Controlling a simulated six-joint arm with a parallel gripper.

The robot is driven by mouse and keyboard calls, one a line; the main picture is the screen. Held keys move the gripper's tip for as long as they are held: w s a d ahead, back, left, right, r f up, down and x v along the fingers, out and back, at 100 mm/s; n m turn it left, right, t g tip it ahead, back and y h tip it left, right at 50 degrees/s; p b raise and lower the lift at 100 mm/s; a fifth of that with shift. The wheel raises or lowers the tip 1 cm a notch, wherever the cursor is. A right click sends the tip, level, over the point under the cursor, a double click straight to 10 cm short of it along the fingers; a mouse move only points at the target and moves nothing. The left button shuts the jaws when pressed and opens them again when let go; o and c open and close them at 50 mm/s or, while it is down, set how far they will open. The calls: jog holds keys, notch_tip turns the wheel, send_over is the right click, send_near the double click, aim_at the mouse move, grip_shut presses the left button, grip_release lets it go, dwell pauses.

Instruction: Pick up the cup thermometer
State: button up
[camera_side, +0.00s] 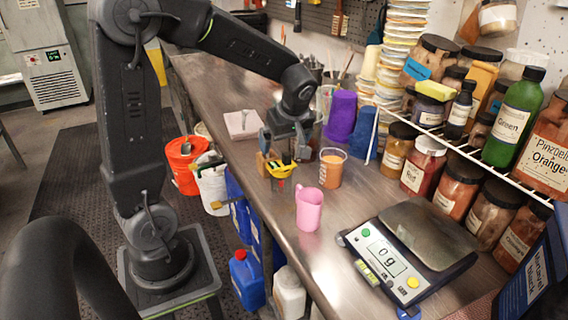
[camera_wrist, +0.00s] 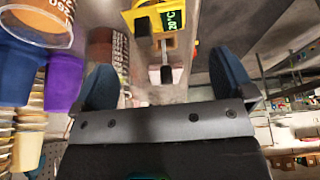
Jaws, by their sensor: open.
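The cup thermometer (camera_side: 281,169) is a small yellow device standing near the left edge of the metal bench. In the wrist view the yellow thermometer (camera_wrist: 137,17) is at the top, its dark display showing green "20°C" digits. My gripper (camera_side: 284,150) is open, just above and behind the thermometer in the side view. In the wrist view the blue fingers of my gripper (camera_wrist: 163,65) stand wide apart. A black and pale part lies between them in the picture, seemingly joined to the thermometer; whether a finger touches it I cannot tell.
A beaker of orange liquid (camera_side: 331,170) and a pink cup (camera_side: 309,211) stand close by on the right. A purple cup (camera_side: 341,116) and a blue cup (camera_side: 364,135) stand behind. A scale (camera_side: 393,262) reads 0 g. Jars line the right-hand rack. Buckets stand below the bench.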

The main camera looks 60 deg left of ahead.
aim_at(279, 163)
jog(key=x, duration=0.8)
jog(key=shift+w+a+f, duration=0.2)
jog(key=shift+f, duration=0.15)
jog(key=c, duration=0.8)
